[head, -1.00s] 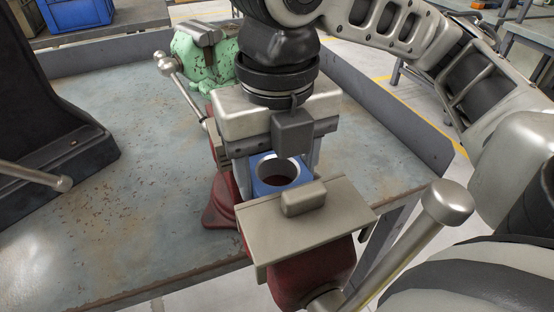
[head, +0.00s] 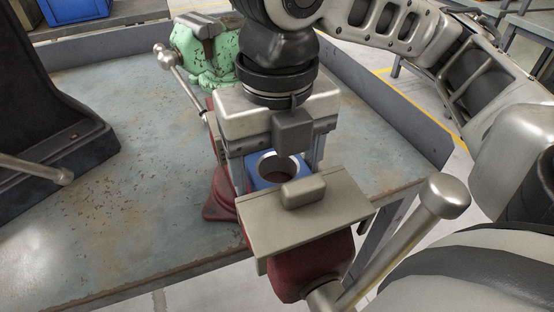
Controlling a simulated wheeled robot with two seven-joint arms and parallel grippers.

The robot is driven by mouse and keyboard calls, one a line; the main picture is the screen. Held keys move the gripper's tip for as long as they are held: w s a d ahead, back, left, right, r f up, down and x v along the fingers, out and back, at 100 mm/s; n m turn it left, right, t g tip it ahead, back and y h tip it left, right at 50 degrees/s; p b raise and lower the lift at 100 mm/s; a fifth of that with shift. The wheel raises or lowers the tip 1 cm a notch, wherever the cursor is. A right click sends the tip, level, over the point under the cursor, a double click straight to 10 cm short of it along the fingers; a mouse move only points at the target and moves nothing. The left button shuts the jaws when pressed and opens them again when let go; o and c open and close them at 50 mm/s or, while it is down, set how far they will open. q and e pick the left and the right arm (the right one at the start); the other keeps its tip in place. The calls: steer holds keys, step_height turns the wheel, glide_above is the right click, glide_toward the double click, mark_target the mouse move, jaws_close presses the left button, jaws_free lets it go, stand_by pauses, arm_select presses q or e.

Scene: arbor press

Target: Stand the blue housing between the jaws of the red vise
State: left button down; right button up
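The blue housing (head: 262,181), a block with a large round bore facing up, sits low behind the front jaw (head: 330,203) of the red vise (head: 308,270). Its lower part is hidden by that jaw, and the rear jaw is mostly hidden by my gripper. My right gripper (head: 277,165) points down over the vise, with one finger on each side of the housing. The fingers look slightly apart from the housing's sides. My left gripper is out of view.
A green vise (head: 203,55) stands behind on the worn metal bench (head: 130,215). A black press frame (head: 50,130) stands at left. The red vise's steel handle (head: 400,245) sticks out toward the front right. The bench between press and vise is clear.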

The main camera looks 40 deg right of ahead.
steer(key=shift+o, duration=0.7)
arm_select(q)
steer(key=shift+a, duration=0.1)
arm_select(e)
steer(key=shift+r, duration=0.4)
arm_select(q)
steer(key=p, duration=0.2)
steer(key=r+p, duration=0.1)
steer(key=p, duration=0.1)
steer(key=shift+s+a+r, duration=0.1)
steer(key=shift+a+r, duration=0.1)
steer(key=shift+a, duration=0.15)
arm_select(e)
step_height(320, 180, up, 15)
steer(key=shift+r, duration=0.1)
